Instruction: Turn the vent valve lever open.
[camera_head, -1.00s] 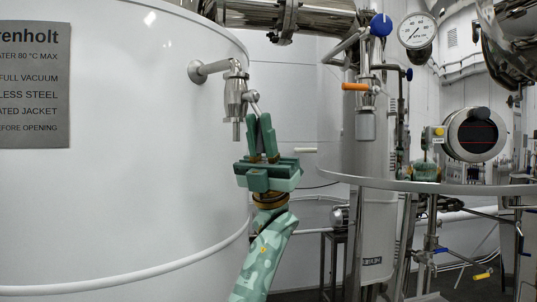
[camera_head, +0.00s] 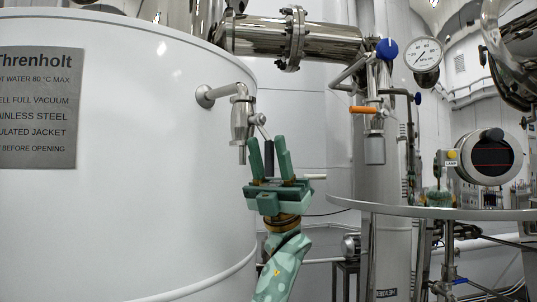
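A polished steel valve (camera_head: 240,122) hangs from a short bent pipe on the wall of the large white tank. A thin lever rod slants down to the right from its side, ending in a dark grip (camera_head: 268,157). My green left gripper (camera_head: 268,150) points up from below, just right of the valve's outlet. Its two fingers are spread, with the dark grip standing between them. Gaps show on both sides of the grip, so the fingers do not appear closed on it. My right gripper is not in view.
The tank (camera_head: 130,215) fills the left side and carries a grey plate (camera_head: 40,108). A steel pipe (camera_head: 320,42) crosses above. Right of the gripper stand an orange-handled valve (camera_head: 363,109), a dial gauge (camera_head: 422,54) and a round-edged grey shelf or rim (camera_head: 400,209).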

